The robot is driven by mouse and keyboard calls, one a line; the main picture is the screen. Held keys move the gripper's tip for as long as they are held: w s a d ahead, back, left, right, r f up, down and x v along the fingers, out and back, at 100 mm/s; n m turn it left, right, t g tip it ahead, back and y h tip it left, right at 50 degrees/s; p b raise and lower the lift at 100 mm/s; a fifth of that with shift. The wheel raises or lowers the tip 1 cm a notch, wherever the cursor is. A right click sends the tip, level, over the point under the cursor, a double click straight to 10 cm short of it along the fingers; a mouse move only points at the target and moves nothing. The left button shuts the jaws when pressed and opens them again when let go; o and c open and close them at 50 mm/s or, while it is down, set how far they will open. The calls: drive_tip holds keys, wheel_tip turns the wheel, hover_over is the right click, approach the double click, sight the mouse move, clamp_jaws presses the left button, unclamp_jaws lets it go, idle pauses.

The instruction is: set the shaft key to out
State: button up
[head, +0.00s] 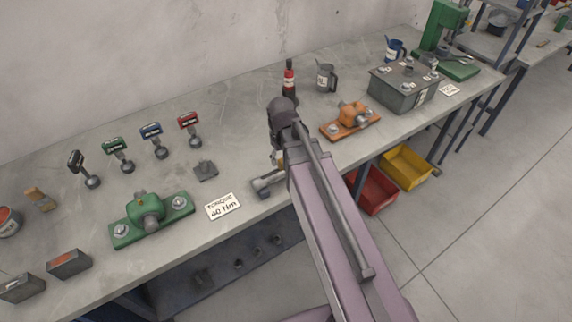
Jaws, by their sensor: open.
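My arm reaches up over the bench in the head view, and its dark joint shows near the middle. My gripper is hidden behind the arm, so its fingers do not show. A grey metal fitting (266,182) with a dark block at its near end sits at the bench's front edge, partly covered by my arm. I cannot tell a shaft key or its position in this view. A green block with a round housing and bolts (150,212) stands at the left, and a similar orange block (351,118) stands right of my arm.
Several small stands with coloured heads (151,134) are at the left. A torque card (223,206) lies near the front edge. A bottle (289,82), a mug (326,77) and a grey box (403,92) stand behind. Red (371,190) and yellow (405,168) bins are below.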

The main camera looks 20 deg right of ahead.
drive_tip(key=shift+f+b, duration=0.7)
drive_tip(key=shift+f, duration=0.25)
clamp_jaws()
